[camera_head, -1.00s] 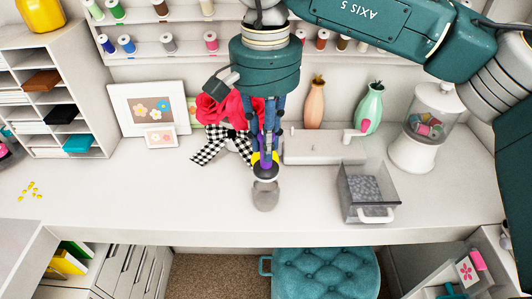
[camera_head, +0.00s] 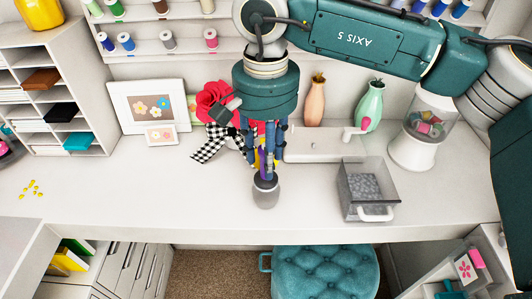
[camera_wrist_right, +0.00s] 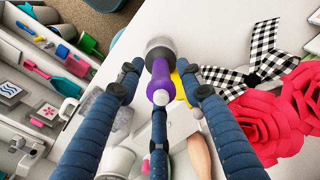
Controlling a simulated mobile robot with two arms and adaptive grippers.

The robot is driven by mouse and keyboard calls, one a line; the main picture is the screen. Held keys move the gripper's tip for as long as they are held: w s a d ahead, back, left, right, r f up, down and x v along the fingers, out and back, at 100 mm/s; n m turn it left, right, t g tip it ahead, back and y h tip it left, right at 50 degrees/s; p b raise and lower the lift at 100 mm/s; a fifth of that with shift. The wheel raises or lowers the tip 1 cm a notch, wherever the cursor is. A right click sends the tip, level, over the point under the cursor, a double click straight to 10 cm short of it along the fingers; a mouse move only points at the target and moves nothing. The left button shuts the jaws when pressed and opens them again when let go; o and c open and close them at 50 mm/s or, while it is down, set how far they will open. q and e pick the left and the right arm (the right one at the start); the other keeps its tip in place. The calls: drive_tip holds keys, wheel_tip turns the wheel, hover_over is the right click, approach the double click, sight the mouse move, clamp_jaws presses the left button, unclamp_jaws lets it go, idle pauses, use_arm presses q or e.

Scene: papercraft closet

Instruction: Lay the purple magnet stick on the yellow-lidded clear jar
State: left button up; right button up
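In the head view the stick (camera_head: 263,162) is partly hidden by the fingers. My right gripper (camera_wrist_right: 160,70) has its fingertips spread around the stick, with gaps on both sides. My left gripper is not in view.
A red paper flower with a checkered bow (camera_head: 211,143) stands close behind and left of the gripper. A clear bin (camera_head: 368,205) sits to the right. A white crank machine (camera_head: 325,146) and vases stand behind.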

drive_tip(key=shift+r, duration=0.1)
wheel_tip(320, 180, up, 12)
drive_tip(key=shift+b, duration=0.55)
